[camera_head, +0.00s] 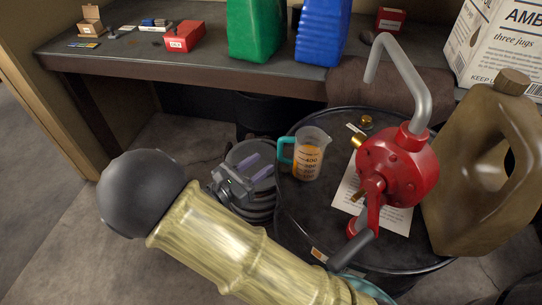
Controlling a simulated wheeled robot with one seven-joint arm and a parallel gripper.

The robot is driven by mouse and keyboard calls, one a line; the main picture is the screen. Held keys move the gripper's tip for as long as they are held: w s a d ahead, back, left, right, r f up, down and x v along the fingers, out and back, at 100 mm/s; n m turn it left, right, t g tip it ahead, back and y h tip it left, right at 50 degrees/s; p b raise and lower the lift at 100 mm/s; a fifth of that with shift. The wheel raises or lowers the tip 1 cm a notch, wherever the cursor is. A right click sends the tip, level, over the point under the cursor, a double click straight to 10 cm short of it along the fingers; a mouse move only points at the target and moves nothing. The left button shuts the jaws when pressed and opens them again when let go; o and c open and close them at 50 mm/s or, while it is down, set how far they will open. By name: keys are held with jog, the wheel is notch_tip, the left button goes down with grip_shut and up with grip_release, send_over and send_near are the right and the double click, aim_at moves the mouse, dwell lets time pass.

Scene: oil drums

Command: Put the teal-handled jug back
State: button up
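The teal-handled jug (311,153) is clear, with dark markings and orange liquid inside. It stands upright on the left part of a black drum's top (308,217). Its teal handle (284,150) points left, toward my gripper (262,167). My gripper is grey with two lavender fingers, seen from above just left of the handle. The fingers are apart with nothing visible between them, and they appear clear of the handle. Their height relative to the handle is hard to judge.
A red hand pump (398,165) with a grey spout, a paper sheet (398,218) and a brass cap (366,121) are on the drum. A brown jug (485,165) stands right. Behind is a bench (205,66) with green (255,28) and blue (322,30) containers and a red box (184,36).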

jog(key=v, duration=0.4)
jog(key=shift+a, duration=0.1)
dwell(0.5)
